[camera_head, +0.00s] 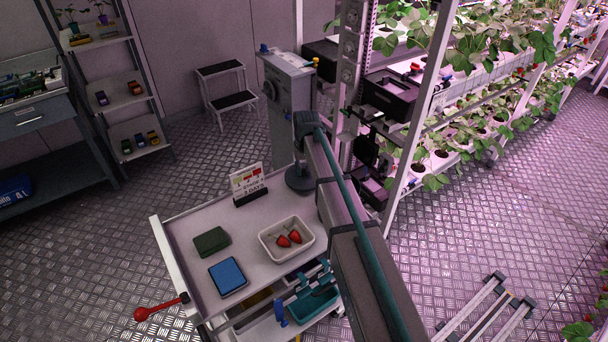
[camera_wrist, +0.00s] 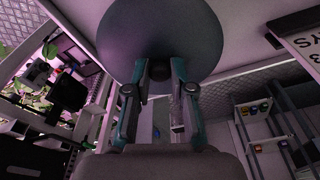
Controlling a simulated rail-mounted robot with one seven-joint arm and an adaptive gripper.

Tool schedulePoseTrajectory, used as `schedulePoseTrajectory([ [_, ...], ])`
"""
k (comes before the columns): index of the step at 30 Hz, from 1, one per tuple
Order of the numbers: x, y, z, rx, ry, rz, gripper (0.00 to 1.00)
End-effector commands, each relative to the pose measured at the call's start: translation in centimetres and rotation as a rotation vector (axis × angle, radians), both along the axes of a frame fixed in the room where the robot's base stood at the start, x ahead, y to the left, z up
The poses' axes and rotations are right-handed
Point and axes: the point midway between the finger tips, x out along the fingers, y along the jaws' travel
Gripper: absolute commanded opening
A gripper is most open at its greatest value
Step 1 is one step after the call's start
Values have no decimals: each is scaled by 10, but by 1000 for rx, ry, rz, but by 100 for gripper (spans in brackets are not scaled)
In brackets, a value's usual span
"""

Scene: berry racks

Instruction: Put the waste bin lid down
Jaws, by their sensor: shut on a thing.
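The waste bin lid is a dark grey round disc (camera_wrist: 160,32) at the top middle of the wrist view. My gripper (camera_wrist: 160,72) is shut on it, with a finger on each side of a small part at the disc's near edge. In the head view, the lid (camera_head: 299,182) shows as a dark oval beside my arm, by the back right corner of the white cart (camera_head: 190,240). My arm partly covers this area, so I cannot tell whether the lid touches anything beneath it. I cannot make out the waste bin in either view.
On the cart are a small sign (camera_head: 248,185), a white tray (camera_head: 265,243) with red berries, a blue pad (camera_head: 228,277) and a dark green case (camera_head: 211,242). A grey cabinet (camera_head: 284,110) and plant racks (camera_head: 440,165) stand behind. The floor left of the cart is clear.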

Motion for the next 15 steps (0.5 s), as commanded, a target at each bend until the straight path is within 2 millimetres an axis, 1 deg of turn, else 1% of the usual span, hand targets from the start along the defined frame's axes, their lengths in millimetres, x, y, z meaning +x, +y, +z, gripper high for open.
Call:
schedulePoseTrajectory([
  [2, 0, 0, -5, 0, 2, 0, 0],
  [9, 0, 0, -32, 0, 2, 0, 0],
  [15, 0, 0, -35, 0, 0, 0, 0],
])
